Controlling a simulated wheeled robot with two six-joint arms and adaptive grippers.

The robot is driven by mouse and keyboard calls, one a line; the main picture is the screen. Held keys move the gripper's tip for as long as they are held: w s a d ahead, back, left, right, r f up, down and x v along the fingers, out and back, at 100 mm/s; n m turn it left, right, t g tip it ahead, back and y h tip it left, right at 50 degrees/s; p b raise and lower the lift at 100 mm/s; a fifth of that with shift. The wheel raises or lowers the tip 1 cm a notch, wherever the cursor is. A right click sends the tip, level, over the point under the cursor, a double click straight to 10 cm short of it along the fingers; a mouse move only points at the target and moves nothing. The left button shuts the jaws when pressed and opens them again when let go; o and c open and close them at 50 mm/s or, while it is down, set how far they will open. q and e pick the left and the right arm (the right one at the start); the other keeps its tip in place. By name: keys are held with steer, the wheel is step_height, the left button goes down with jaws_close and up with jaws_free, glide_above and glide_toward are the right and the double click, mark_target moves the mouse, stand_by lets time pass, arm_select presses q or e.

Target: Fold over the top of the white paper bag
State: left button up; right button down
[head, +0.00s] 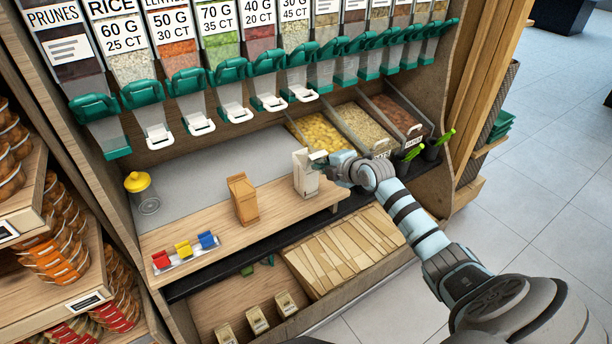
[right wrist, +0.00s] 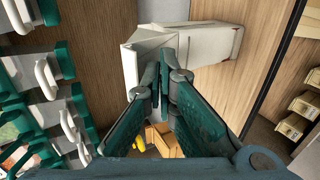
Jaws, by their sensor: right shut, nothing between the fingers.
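The white paper bag (head: 305,180) stands upright on the wooden shelf board, near its right end. In the right wrist view the bag (right wrist: 208,42) lies just beyond my fingertips, with its creased top toward the left. My right gripper (head: 318,158) is at the top of the bag, coming from the right. In the right wrist view the gripper's fingertips (right wrist: 163,78) are together with nothing between them, overlapping the bag's near edge. I cannot tell whether they touch it. My left gripper is in neither view.
A brown paper bag (head: 243,200) stands to the left on the same board (head: 275,205). Further left are coloured clips (head: 184,250) and a yellow-lidded jar (head: 141,190). Dispensers with green spouts (head: 233,72) hang above. Open food bins (head: 360,128) sit behind the gripper.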

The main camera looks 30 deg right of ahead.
mark_target(313, 155)
steer(key=shift+w+f+b, duration=0.15)
steer(key=shift+w+b, duration=2)
steer(key=shift+w, duration=0.1)
steer(key=s+r+p, duration=0.1)
steer(key=p, duration=0.1)
steer(key=s+r+p, duration=0.1)
steer(key=r+p, duration=0.1)
steer(key=p, duration=0.1)
steer(key=s+r+p, duration=0.1)
steer(key=r+p, duration=0.1)
steer(key=shift+r, duration=0.25)
steer(key=shift+f, duration=0.15)
